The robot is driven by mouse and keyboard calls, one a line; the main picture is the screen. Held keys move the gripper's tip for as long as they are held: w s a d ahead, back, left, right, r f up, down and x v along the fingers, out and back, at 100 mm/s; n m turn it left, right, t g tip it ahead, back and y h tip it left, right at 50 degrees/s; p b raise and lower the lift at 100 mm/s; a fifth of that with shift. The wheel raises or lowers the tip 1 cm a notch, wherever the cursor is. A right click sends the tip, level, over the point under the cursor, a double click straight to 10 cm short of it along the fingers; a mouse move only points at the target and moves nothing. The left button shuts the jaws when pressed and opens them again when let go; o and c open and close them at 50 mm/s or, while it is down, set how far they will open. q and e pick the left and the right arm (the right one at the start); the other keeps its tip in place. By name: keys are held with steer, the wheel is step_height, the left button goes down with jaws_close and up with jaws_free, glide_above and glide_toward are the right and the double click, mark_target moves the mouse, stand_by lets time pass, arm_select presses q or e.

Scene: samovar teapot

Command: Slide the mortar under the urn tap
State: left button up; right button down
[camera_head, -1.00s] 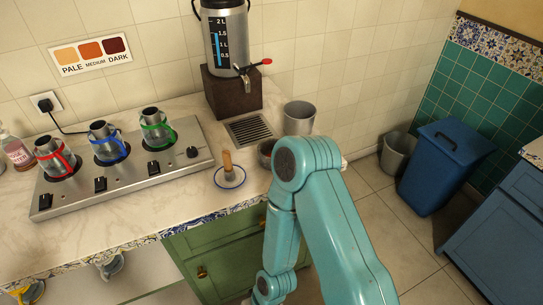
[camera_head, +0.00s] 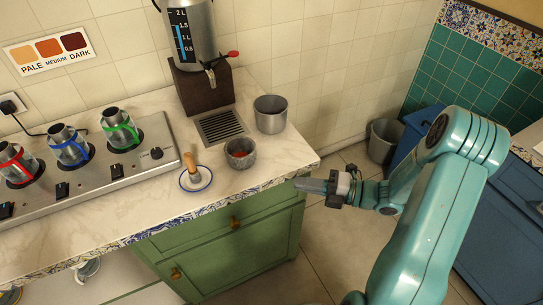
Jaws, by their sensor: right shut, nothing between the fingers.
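The mortar (camera_head: 240,153) is a small grey bowl with something reddish inside. It stands upright on the marble counter, just in front of the drain grate. The steel urn (camera_head: 190,35) stands on a dark block at the back, and its tap (camera_head: 211,78) with a red lever points down above the far part of the counter. The mortar is nearer to me than the tap and a little to its right. My right gripper (camera_head: 302,185) is shut and empty, to the right of the mortar and apart from it, near the counter's right front corner. My left gripper is not in view.
The drain grate (camera_head: 221,126) lies below the tap. A metal pot (camera_head: 270,114) stands right of it. A wooden pestle (camera_head: 190,166) stands on a saucer (camera_head: 187,187) left of the mortar. A burner unit (camera_head: 95,170) with several small pots fills the left.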

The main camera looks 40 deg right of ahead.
steer(key=w+r+m, duration=0.1)
steer(key=r, duration=0.1)
steer(key=p, duration=0.1)
glide_toward(249, 157)
steer(key=shift+t+h, duration=0.3)
steer(key=shift+t, duration=0.1)
steer(key=x, duration=0.3)
steer(key=a+x, duration=0.1)
steer(key=x, duration=0.1)
steer(key=shift+s+a+f, duration=0.15)
steer(key=shift+a, duration=0.05)
steer(key=shift+w+d, duration=0.1)
steer(key=shift+w, duration=0.4)
steer(key=shift+w, duration=0.1)
